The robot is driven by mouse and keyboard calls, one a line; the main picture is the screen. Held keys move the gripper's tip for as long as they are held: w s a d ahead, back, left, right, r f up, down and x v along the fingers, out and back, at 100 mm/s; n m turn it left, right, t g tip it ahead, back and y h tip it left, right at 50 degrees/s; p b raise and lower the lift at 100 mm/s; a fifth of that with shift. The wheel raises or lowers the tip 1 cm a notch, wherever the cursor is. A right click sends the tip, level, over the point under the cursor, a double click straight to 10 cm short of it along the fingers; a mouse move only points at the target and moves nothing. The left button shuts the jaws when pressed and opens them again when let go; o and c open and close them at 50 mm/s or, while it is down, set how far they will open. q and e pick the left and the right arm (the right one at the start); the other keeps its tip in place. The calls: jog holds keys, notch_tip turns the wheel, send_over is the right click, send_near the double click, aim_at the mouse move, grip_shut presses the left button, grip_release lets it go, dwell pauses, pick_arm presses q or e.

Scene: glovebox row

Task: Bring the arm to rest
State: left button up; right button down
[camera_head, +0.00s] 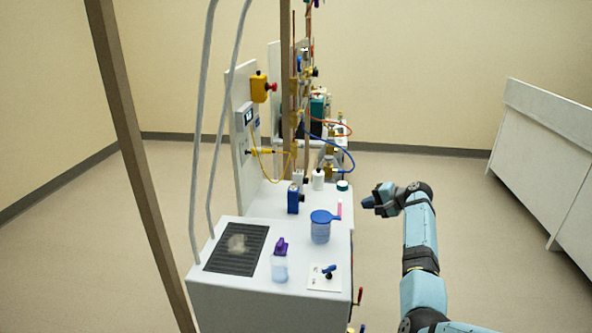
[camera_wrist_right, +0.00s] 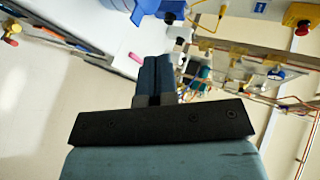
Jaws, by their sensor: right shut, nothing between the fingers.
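My right arm comes up from the lower right in the head view, bent at the wrist. My right gripper (camera_head: 369,203) is off the right edge of the white bench (camera_head: 240,300), pointing left toward it. In the right wrist view the two blue fingers of my right gripper (camera_wrist_right: 158,58) lie together, shut, with nothing between them. The gripper appears apart from the things on the bench. My left gripper is not in view.
The bench holds a blue-lidded jug (camera_head: 320,231), a purple-topped bottle (camera_head: 280,265), a dark grate (camera_head: 236,250), a blue bottle (camera_head: 293,200) and a pink item (camera_head: 339,208). A wooden post (camera_head: 130,150) stands left. Floor right of the bench is clear up to a white counter (camera_head: 540,160).

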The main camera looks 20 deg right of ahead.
jog(key=s+a+f+n+g+h+p, duration=0.1)
jog(key=s+a+f+n+h, duration=0.3)
jog(key=s+f, duration=0.5)
jog(key=s+a+f+n+g+h+p, duration=0.1)
jog(key=s+a+f+n+h, duration=0.15)
jog(key=s+a+f, duration=0.6)
pick_arm(q)
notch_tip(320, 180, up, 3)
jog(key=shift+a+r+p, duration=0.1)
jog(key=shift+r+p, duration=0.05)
jog(key=shift+p, duration=0.5)
pick_arm(e)
jog(key=s+a+n+t+y, duration=0.2)
jog(key=s+a+n, duration=0.6)
jog(key=s+a, duration=1.4)
jog(key=s+y, duration=0.1)
jog(key=s, duration=0.2)
jog(key=shift+f+t, duration=0.25)
jog(key=shift+t, duration=0.05)
